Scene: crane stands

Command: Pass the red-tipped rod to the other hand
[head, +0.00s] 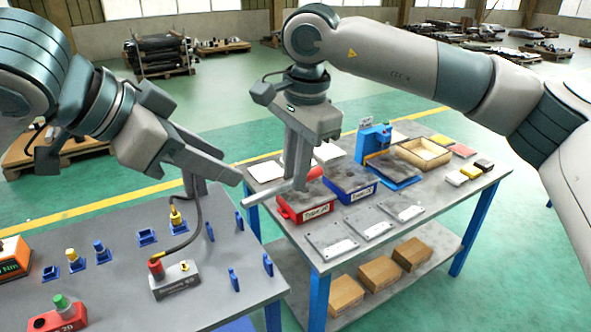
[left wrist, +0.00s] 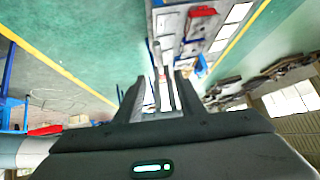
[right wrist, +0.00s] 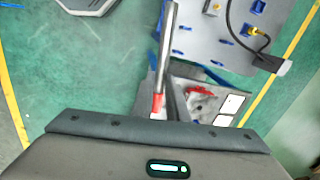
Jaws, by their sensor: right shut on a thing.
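The red-tipped rod (head: 262,196) is a slim grey bar held over the gap between the two tables. My right gripper (head: 294,182) is shut on it close to its red end (head: 315,173). In the right wrist view the grey rod (right wrist: 169,45) runs up and away from the jaws, with its red part (right wrist: 157,104) near the fingers. My left gripper (head: 222,187) is open and empty, left of the rod's free grey end. In the left wrist view its spread fingers (left wrist: 159,92) show the rod (left wrist: 156,58) ahead, apparently not gripped.
The left table (head: 120,235) holds a grey block with a cable (head: 176,281), blue holders and a red block (head: 57,315). The right table (head: 420,215) carries a red bin (head: 305,205), a blue bin (head: 349,190) and a wooden tray (head: 422,153). Green floor lies behind.

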